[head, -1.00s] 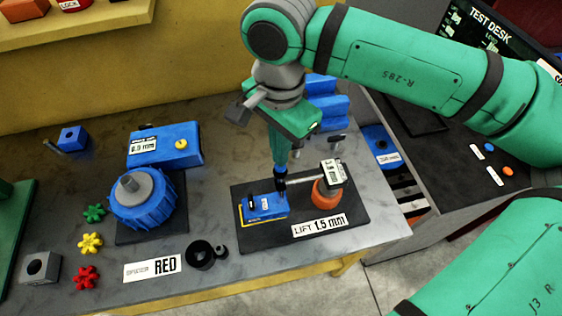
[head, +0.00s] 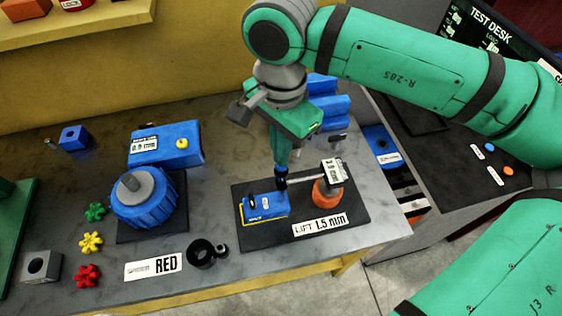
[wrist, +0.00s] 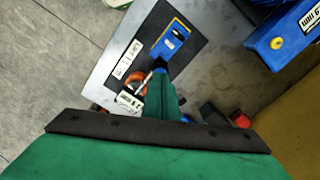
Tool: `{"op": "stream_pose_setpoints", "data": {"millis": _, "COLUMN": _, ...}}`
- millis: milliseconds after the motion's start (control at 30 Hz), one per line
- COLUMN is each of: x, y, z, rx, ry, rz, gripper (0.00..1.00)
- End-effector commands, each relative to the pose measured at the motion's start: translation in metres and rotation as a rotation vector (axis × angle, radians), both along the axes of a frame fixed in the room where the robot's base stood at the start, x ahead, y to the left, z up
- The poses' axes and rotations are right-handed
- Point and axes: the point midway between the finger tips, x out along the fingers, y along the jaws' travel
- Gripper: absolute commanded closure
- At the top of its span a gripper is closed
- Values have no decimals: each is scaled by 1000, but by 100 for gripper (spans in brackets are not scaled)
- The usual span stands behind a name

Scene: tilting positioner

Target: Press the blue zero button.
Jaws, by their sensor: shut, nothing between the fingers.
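My gripper (head: 281,168) is shut and empty, pointing down over the black plate (head: 300,246). Its tips are at the left end of the gauge's thin arm; whether they touch it I cannot tell. The gauge (head: 333,172) has a white display and stands on an orange base (head: 327,194). A blue block (head: 264,206) sits on the plate just left of the tips. In the wrist view the fingers (wrist: 160,68) end beside this block (wrist: 170,43). No zero marking is readable; any button under the tips is hidden. A small blue button (head: 489,147) shows on the test desk.
An orange button (head: 508,171) is beside the blue one on the desk. A blue ribbed part (head: 143,205) with a grey shaft stands left of the plate. A black ring (head: 200,254) lies in front. Blue stepped blocks (head: 325,100) stand behind my gripper.

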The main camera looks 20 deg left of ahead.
Motion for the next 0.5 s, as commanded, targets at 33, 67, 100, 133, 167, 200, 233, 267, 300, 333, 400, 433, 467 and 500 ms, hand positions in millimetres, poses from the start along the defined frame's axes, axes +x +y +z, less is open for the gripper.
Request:
{"op": "stream_pose_setpoints", "data": {"millis": 33, "x": 0, "y": 0, "z": 0, "rx": 0, "ry": 0, "rz": 0, "gripper": 100}}
{"op": "stream_pose_setpoints", "data": {"millis": 67, "x": 0, "y": 0, "z": 0, "rx": 0, "ry": 0, "rz": 0, "gripper": 100}}
{"op": "stream_pose_setpoints", "data": {"millis": 100, "x": 0, "y": 0, "z": 0, "rx": 0, "ry": 0, "rz": 1, "gripper": 100}}
{"op": "stream_pose_setpoints", "data": {"millis": 133, "x": 0, "y": 0, "z": 0, "rx": 0, "ry": 0, "rz": 1, "gripper": 100}}
{"op": "stream_pose_setpoints", "data": {"millis": 167, "x": 0, "y": 0, "z": -1, "rx": 0, "ry": 0, "rz": 1, "gripper": 100}}
{"op": "stream_pose_setpoints", "data": {"millis": 200, "x": 0, "y": 0, "z": -1, "rx": 0, "ry": 0, "rz": 1, "gripper": 100}}
{"op": "stream_pose_setpoints", "data": {"millis": 233, "x": 0, "y": 0, "z": -2, "rx": 0, "ry": 0, "rz": 1, "gripper": 100}}
{"op": "stream_pose_setpoints", "data": {"millis": 267, "x": 0, "y": 0, "z": -2, "rx": 0, "ry": 0, "rz": 1, "gripper": 100}}
{"op": "stream_pose_setpoints", "data": {"millis": 300, "x": 0, "y": 1, "z": -3, "rx": 0, "ry": 0, "rz": 1, "gripper": 100}}
{"op": "stream_pose_setpoints", "data": {"millis": 333, "x": 0, "y": 1, "z": -4, "rx": 0, "ry": 0, "rz": 1, "gripper": 100}}
{"op": "stream_pose_setpoints", "data": {"millis": 400, "x": 0, "y": 1, "z": -6, "rx": 0, "ry": 0, "rz": 2, "gripper": 100}}
{"op": "stream_pose_setpoints", "data": {"millis": 433, "x": 0, "y": 1, "z": -6, "rx": 0, "ry": 0, "rz": 2, "gripper": 100}}
{"op": "stream_pose_setpoints", "data": {"millis": 467, "x": 0, "y": 1, "z": -7, "rx": 0, "ry": 0, "rz": 2, "gripper": 100}}
{"op": "stream_pose_setpoints", "data": {"millis": 500, "x": 0, "y": 1, "z": -8, "rx": 0, "ry": 0, "rz": 2, "gripper": 100}}
